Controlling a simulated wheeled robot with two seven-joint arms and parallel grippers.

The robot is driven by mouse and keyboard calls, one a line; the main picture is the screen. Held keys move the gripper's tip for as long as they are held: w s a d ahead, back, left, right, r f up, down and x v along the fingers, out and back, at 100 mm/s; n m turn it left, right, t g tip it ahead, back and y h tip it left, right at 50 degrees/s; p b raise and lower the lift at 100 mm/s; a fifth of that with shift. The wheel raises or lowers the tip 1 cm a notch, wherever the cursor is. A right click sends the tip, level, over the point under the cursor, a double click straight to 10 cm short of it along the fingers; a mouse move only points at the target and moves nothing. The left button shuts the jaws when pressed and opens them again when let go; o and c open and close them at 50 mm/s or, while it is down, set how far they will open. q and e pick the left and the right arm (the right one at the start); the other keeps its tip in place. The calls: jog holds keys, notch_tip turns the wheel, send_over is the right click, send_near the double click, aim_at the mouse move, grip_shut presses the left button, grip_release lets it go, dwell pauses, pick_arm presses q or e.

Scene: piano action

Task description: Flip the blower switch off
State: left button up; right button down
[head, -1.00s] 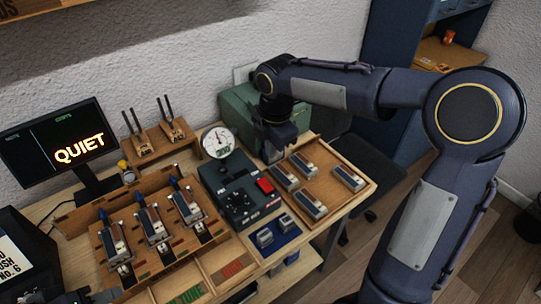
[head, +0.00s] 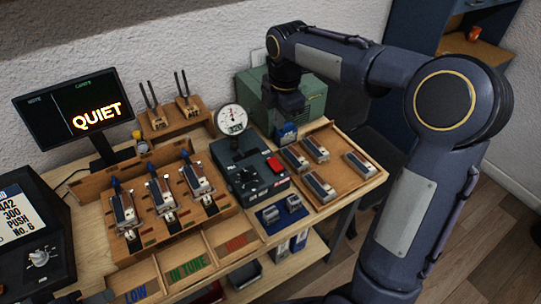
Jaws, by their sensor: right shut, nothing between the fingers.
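A green box (head: 312,98), which looks like the blower, stands against the wall at the back of the bench. A small blue plate (head: 287,132) shows low at its front. I cannot make out a switch lever or its position there. My right gripper (head: 287,118) points down close in front of the green box, just above the blue plate. It is shut and empty, and its fingertips are hard to make out. A dark control box (head: 245,178) with a knob and a red button (head: 275,164) stands nearer. My left gripper is not clearly visible.
A round gauge (head: 231,119) stands behind the control box. A wooden tray (head: 343,193) with several metal-topped blocks lies right of it. A wooden rack (head: 215,220) and labelled bins (head: 187,268) are at front left. A monitor (head: 74,108) reads QUIET.

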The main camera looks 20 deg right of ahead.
aim_at(274, 160)
jog(key=f, duration=0.4)
jog(key=w+f+p, duration=0.1)
jog(key=f, duration=0.9)
jog(key=shift+w+a+p, duration=0.15)
jog(key=shift+w+p, duration=0.05)
jog(key=shift+p, duration=0.1)
jog(key=shift+r, duration=0.1)
